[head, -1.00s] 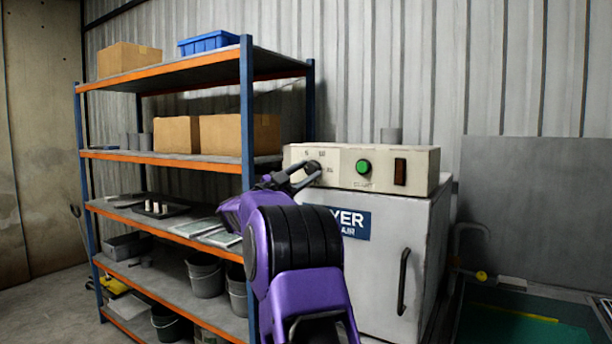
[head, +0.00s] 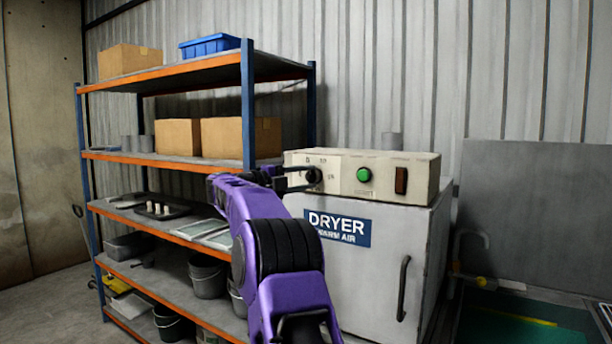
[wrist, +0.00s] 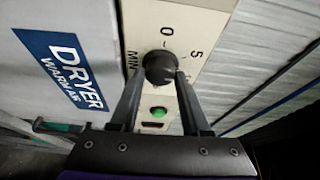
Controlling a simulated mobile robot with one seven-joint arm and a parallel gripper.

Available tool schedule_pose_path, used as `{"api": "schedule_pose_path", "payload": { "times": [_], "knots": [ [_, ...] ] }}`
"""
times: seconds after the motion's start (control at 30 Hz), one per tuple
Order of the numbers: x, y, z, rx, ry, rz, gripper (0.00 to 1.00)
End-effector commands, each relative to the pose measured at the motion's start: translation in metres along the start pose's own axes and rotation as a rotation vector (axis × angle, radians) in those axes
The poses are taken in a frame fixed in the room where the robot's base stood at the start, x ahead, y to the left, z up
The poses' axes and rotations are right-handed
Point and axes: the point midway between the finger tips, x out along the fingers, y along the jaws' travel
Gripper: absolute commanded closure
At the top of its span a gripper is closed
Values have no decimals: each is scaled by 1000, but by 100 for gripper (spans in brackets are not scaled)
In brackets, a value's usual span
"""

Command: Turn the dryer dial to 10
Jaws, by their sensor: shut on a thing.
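The dryer (head: 385,260) is a pale cabinet with a blue "DRYER WARM AIR" sign and a cream control panel on top. Its round black dial (head: 313,175) is at the panel's left end, with small numbers around it. My gripper (head: 304,178) reaches the dial from the left. In the wrist view the dial (wrist: 160,67) sits between the fingertips, which are shut on its sides. "MIN", a "0" and a "5" show around it in that view. I cannot make out where the dial's pointer aims.
A green button (head: 364,174) and a dark red switch (head: 401,180) are right of the dial. A shelf rack (head: 247,110) with boxes and buckets stands close on the left. A green-floored basin (head: 500,328) is at the lower right.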

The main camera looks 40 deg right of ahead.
Motion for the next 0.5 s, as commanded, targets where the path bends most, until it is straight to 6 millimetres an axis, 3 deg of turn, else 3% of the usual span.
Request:
{"api": "schedule_pose_path", "payload": {
  "times": [0.5],
  "knots": [
    [1,-2,-1,390,0,163,100]
  ]
}}
